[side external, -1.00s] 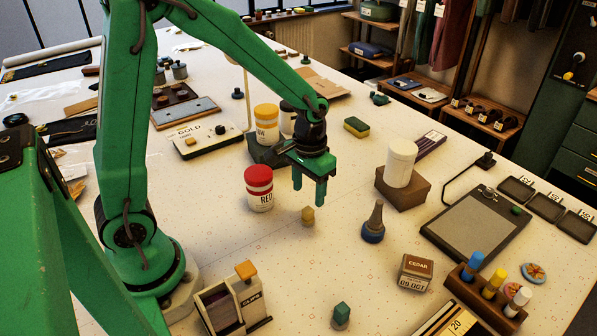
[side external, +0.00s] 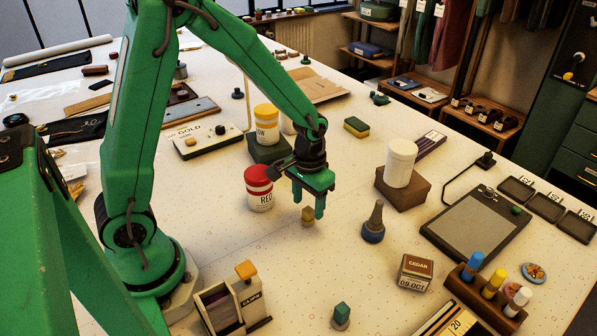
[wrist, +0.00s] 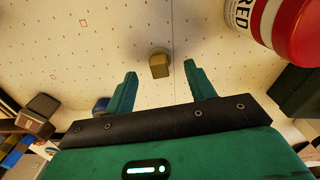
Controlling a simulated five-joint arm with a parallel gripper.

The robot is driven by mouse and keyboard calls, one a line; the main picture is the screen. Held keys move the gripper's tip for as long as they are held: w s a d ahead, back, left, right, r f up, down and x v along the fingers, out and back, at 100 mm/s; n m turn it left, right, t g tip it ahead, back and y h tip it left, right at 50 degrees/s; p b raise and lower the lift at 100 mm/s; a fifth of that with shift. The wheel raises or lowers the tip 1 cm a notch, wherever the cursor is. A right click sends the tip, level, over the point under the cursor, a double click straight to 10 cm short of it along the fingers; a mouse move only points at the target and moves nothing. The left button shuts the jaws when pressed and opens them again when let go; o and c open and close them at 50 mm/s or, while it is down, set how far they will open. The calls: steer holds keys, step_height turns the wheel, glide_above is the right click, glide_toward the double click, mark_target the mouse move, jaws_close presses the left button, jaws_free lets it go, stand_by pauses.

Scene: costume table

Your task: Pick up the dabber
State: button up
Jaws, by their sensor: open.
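A small tan block-like piece (side external: 308,222) stands on the table just below my gripper (side external: 308,204). It also shows in the wrist view (wrist: 159,65), ahead of and between my fingertips (wrist: 160,68), apart from them. My gripper is open and empty. A blue-based piece with a tapered grey-brown handle (side external: 374,225) stands to the right; its blue part shows beside the left finger in the wrist view (wrist: 101,103). A similar small piece with a green top (side external: 340,314) stands near the front. I cannot tell for sure which of these is the dabber.
A red-lidded jar (side external: 259,190) stands close to the left of my gripper. The table in front of the tan piece is clear.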

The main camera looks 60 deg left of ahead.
mark_target(308, 209)
steer(key=shift+f, duration=1.95)
steer(key=c, duration=1)
